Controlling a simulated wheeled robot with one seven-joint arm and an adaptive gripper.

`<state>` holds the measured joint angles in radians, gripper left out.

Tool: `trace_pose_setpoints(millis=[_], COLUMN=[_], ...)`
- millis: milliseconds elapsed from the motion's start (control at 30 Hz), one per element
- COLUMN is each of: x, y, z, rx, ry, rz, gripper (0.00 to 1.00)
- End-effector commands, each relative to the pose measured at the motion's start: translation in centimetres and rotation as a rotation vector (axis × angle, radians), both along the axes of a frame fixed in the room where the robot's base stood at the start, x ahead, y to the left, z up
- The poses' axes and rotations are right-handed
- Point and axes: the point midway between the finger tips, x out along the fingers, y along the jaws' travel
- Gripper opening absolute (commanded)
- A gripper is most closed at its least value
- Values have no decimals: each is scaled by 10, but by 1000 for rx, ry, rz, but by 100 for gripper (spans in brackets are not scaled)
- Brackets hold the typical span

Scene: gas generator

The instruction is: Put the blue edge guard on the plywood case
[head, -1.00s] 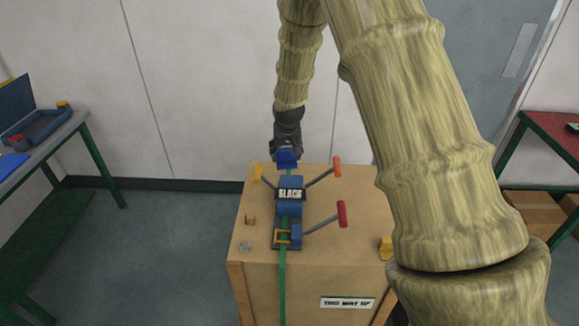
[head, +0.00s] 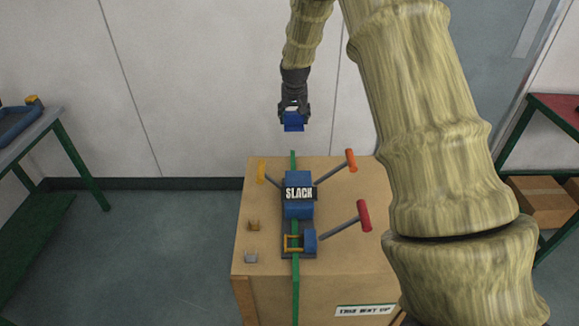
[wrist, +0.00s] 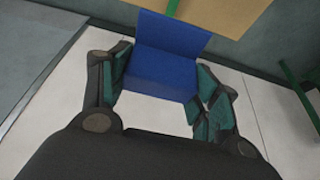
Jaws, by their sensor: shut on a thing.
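The blue edge guard (head: 293,121) is an L-shaped piece held by my gripper (head: 293,108). It also shows in the wrist view (wrist: 165,65), where my gripper (wrist: 165,88) is shut on it with a teal-padded finger at each side. The plywood case (head: 352,215) stands below and nearer to the head camera. The guard is in the air beyond the case's far edge, apart from it. A green strap (head: 295,280) runs over the case top and down its front. A blue tensioning tool (head: 298,207) marked "SLACK" sits on the strap.
The tool has orange (head: 351,160) and red (head: 364,215) handles sticking out to the right. Small tan (head: 253,225) and grey (head: 250,256) clips lie on the case top at left. Tables stand at left (head: 40,125) and right (head: 560,110).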

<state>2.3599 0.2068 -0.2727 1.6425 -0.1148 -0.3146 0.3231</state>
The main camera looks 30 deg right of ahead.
Motion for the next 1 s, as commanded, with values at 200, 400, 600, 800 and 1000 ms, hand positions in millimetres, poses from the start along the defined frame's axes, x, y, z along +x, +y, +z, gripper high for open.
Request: trace_pose_setpoints(millis=[200,400,600,800,1000], x=[-2,-3,-3,-2,-2], y=[-3,-5,-4,-3,-2], z=[-53,-67,-95,-117,-126], rx=[0,1,1,0,0], ry=[2,1,3,1,2], rz=[-3,-5,-5,-4,-2], gripper=[35,35,35,35,35])
